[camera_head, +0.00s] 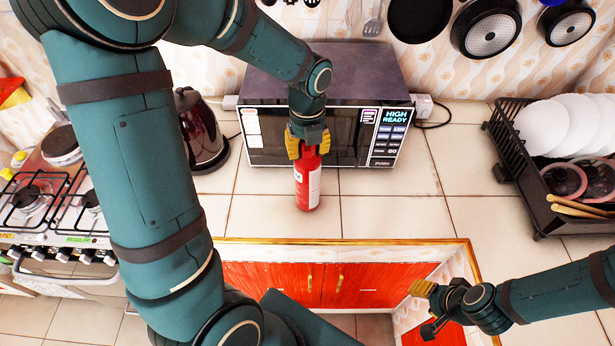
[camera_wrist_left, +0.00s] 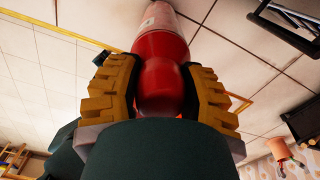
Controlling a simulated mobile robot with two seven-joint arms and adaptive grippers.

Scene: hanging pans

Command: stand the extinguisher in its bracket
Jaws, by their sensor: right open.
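The red fire extinguisher (camera_head: 308,184) with a white label is roughly upright in front of the microwave; I cannot tell whether its base touches the counter. My left gripper (camera_head: 308,148) points down with its yellow fingers closed on both sides of the extinguisher's top. In the left wrist view the extinguisher (camera_wrist_left: 161,62) lies between the two fingers of the left gripper (camera_wrist_left: 160,90). My right gripper (camera_head: 427,308) is open and empty at the lower right, well apart from the extinguisher. I cannot make out the bracket in either view.
A microwave (camera_head: 345,120) stands behind the extinguisher. A dark kettle (camera_head: 200,130) is to its left, beside a gas stove (camera_head: 60,205). A black dish rack (camera_head: 512,150) with plates is at right. Pans (camera_head: 487,30) hang at the back. Tiled counter (camera_head: 400,215) is clear right of the extinguisher.

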